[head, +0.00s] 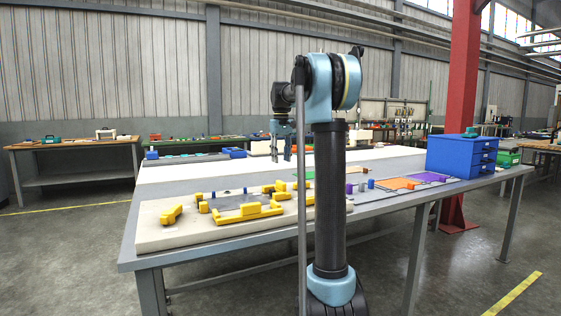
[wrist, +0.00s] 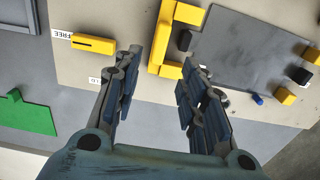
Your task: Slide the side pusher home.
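A beige board (head: 153,232) on the table carries several yellow fixture parts and a grey plate (head: 240,212); the plate also shows in the wrist view (wrist: 245,50). A yellow bracket (wrist: 170,45) stands at the plate's left edge in the wrist view. A separate slotted yellow block (wrist: 92,44) lies further left, beside a "FREE" label; a second label is partly hidden by my finger. I cannot tell for certain which yellow part is the side pusher. My gripper (wrist: 160,62) is open and empty, its fingers apart. In the head view my gripper (head: 287,157) hangs above the table, behind the board.
A blue drawer cabinet (head: 462,155) stands at the table's right end. A green piece (wrist: 25,115) lies left in the wrist view. Small yellow blocks (wrist: 285,96) sit around the plate. My arm column hides the table's middle.

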